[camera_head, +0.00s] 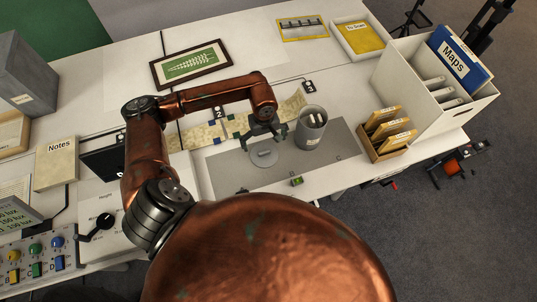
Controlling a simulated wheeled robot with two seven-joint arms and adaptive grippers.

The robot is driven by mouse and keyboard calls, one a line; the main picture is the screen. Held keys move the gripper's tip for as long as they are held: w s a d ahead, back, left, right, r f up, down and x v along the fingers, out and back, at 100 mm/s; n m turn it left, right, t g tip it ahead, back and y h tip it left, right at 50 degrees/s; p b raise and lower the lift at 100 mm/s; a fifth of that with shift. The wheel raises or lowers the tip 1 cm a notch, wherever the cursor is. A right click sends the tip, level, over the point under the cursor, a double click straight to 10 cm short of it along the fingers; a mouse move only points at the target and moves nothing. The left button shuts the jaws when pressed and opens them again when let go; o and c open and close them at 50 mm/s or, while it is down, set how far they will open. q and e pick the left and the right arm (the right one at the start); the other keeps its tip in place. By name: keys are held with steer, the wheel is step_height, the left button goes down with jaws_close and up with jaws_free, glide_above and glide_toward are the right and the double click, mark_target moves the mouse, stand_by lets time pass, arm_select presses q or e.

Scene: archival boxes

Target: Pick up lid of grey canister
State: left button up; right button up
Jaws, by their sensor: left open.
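The grey canister (311,127) stands upright on a grey mat (228,178) on the white table. Its top is open and something pale shows inside. A round grey lid (264,154) with a small raised piece on top lies flat on the mat, left of the canister and apart from it. My left gripper (264,138) is open and points down just above the lid's far side. I cannot tell whether its fingers touch the lid. My right gripper is not in view.
A wooden box of yellow envelopes (387,136) stands right of the mat, before a white bin (402,78) with a blue Maps binder (459,58). A framed leaf picture (191,64) lies behind. A small green-marked item (296,181) lies near the mat's front edge.

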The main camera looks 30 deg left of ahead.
mark_target(264, 152)
arm_select(q)
steer(key=f, duration=0.7)
steer(key=shift+s+f, duration=0.15)
steer(key=shift+s, duration=0.1)
steer(key=shift+c, duration=0.7)
